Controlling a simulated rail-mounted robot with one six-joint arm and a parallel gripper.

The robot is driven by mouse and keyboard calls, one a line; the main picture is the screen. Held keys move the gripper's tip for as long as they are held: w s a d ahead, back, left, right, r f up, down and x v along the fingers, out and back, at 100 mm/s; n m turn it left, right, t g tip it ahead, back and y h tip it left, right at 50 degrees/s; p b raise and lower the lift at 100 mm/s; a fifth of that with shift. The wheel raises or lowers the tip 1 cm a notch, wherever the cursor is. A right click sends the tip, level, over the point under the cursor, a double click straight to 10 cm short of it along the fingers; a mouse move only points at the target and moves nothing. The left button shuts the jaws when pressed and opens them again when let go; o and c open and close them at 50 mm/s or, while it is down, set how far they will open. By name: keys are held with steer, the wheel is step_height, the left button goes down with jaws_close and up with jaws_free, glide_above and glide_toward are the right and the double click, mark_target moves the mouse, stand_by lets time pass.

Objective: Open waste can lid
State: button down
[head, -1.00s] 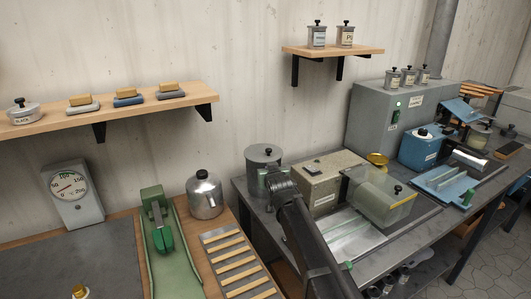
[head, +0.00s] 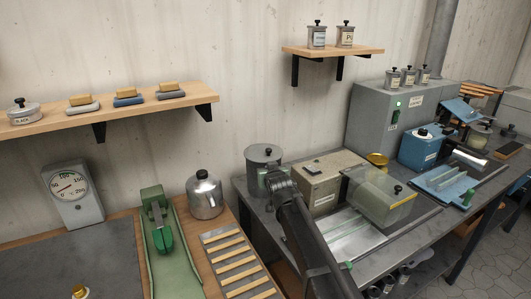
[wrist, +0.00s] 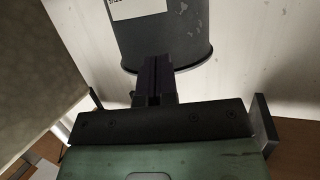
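A beige box machine (head: 325,180) with a clear-covered part stands just right of the can. A metal kettle-like jug (head: 205,195) and a green tool (head: 157,220) are on the wooden bench to the left. A shelf (head: 110,112) hangs above.

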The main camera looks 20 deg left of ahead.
steer(key=shift+w+a, duration=0.3)
steer(key=shift+w, duration=0.15)
steer(key=shift+r, duration=0.1)
step_height(320, 180, up, 4)
steer(key=p, duration=0.4)
steer(key=shift+w+a, duration=0.1)
stand_by(0.3)
steer(key=shift+w+a+r+p, duration=0.4)
steer(key=shift+w+r+p, duration=0.2)
steer(key=shift+r+p, duration=0.2)
steer(key=shift+w+a+r+p, duration=0.4)
steer(key=shift+w+r+p, duration=0.2)
steer(key=shift+r+p, duration=0.15)
steer(key=shift+w, duration=0.1)
